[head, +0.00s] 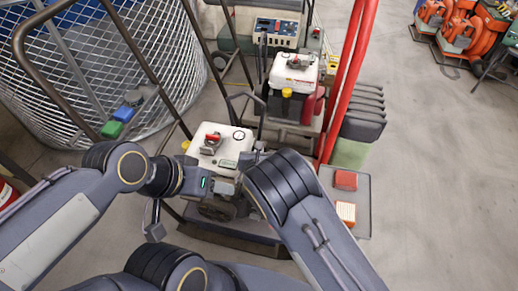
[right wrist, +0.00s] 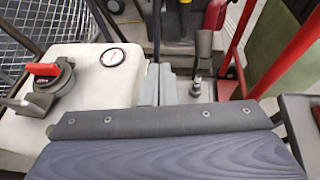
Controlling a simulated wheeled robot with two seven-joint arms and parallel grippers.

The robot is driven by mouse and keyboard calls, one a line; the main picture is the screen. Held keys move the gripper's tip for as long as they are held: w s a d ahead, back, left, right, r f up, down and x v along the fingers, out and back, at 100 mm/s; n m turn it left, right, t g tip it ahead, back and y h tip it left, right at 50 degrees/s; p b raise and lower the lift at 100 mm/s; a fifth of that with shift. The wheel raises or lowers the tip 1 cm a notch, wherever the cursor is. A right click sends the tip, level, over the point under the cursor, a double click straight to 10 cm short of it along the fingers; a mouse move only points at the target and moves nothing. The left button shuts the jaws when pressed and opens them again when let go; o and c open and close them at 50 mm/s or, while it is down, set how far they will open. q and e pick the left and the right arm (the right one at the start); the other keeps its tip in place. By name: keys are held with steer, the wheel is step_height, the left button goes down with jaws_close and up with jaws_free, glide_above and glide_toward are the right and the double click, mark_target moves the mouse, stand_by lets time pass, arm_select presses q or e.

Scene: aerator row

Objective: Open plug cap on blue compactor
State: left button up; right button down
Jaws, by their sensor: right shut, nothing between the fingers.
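A white tank (head: 222,143) tops a small machine in the middle of the head view. A red-handled plug cap (head: 212,138) sits on it, its handle lying across the dark collar. The cap also shows at the left of the right wrist view (right wrist: 44,72), beside a round gauge (right wrist: 114,57). I cannot make out blue on this machine. My right gripper (right wrist: 158,86) is shut and empty, right of the tank and apart from the cap. My left gripper (head: 225,187) is in front of the tank; its fingers are too unclear to judge.
A wire mesh basket (head: 90,75) and dark handle tubes crowd the left. Orange machines (head: 458,27) stand far right.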

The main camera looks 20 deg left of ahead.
arm_select(q)
steer(key=r+p, duration=0.1)
steer(key=a+r+p, duration=0.1)
steer(key=r+p, duration=0.1)
steer(key=a+r+p, duration=0.1)
steer(key=r+p, duration=0.1)
steer(key=shift+w, duration=0.25)
arm_select(e)
steer(key=w+r+g, duration=0.2)
steer(key=r, duration=0.1)
steer(key=w+r+g, duration=0.1)
steer(key=w, duration=0.1)
steer(key=shift+a+r+h, duration=0.2)
steer(key=shift+a+h, duration=0.05)
steer(key=shift+h, duration=0.15)
stand_by(1.2)
